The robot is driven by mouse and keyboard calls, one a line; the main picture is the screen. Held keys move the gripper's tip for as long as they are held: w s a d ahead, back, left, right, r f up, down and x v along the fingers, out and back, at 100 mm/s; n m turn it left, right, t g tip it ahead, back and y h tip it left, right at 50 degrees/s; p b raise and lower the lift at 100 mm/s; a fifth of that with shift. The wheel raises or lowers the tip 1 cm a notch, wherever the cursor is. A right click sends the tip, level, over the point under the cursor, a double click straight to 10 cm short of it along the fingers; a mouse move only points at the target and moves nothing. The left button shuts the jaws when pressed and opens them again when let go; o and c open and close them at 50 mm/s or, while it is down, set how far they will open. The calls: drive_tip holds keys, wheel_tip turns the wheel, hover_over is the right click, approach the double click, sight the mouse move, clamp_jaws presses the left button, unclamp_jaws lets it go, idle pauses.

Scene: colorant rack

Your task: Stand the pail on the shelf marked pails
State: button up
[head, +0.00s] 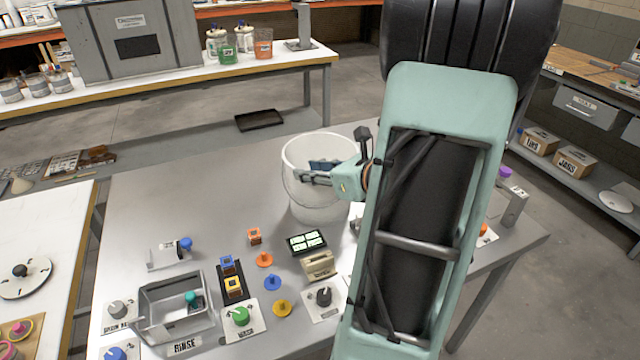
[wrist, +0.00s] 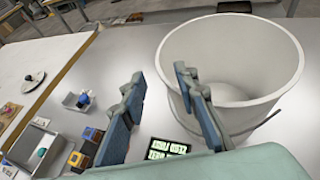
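The white pail (head: 312,208) stands upright on the grey metal table, with a thin wire handle hanging at its side. In the wrist view the pail (wrist: 240,60) looks empty. My gripper (head: 318,172) is at the pail's rim in the head view. In the wrist view my gripper (wrist: 159,80) is open with nothing between its fingers; one finger is left of the pail, the other overlaps its left wall. I cannot tell whether a finger touches the pail. I cannot make out a shelf marked pails.
The grey table (head: 215,190) holds a rinse basin (head: 175,308), a small display (head: 306,242), knobs and small coloured blocks left of and below the pail. A shelf unit at right carries boxes marked tins (head: 537,141) and jars (head: 575,160). A bench (head: 290,65) stands behind.

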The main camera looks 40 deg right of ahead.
drive_tip(key=x, duration=0.5)
drive_tip(key=shift+w, duration=0.1)
drive_tip(key=shift+c, duration=0.3)
clamp_jaws()
